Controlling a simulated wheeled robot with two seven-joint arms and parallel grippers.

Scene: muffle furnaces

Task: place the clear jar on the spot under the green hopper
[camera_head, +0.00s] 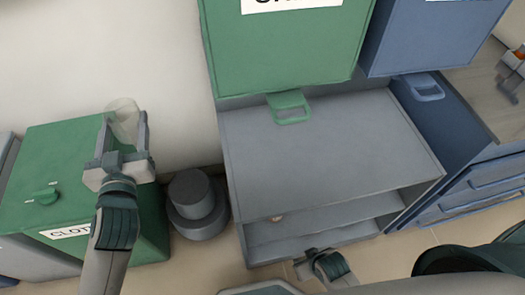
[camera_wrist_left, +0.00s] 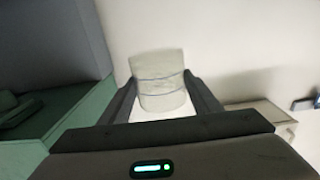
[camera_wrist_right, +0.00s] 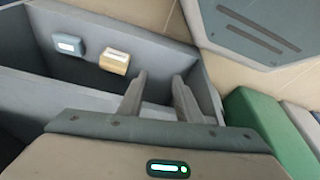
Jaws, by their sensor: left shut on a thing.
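The clear jar (camera_head: 122,110) is held up between the fingers of my left gripper (camera_head: 124,134), over the green bin at the left. In the left wrist view the jar (camera_wrist_left: 160,80) looks pale and upright, with two thin dark lines across it and a finger on each side. The green hopper (camera_head: 285,48) hangs above the grey cabinet, with a green loop handle (camera_head: 291,108) at its lower edge. The grey cabinet top (camera_head: 335,150) below it is bare. My right gripper (camera_head: 326,266) is low by the cabinet's front; in its wrist view the fingers (camera_wrist_right: 160,98) are apart and empty.
A green lidded bin (camera_head: 75,165) stands at the left, beside a round grey stepped object (camera_head: 195,200). A blue hopper (camera_head: 430,35) is to the right of the green one. In the right wrist view, a blue block (camera_wrist_right: 68,44) and a tan block (camera_wrist_right: 115,61) sit in a grey compartment.

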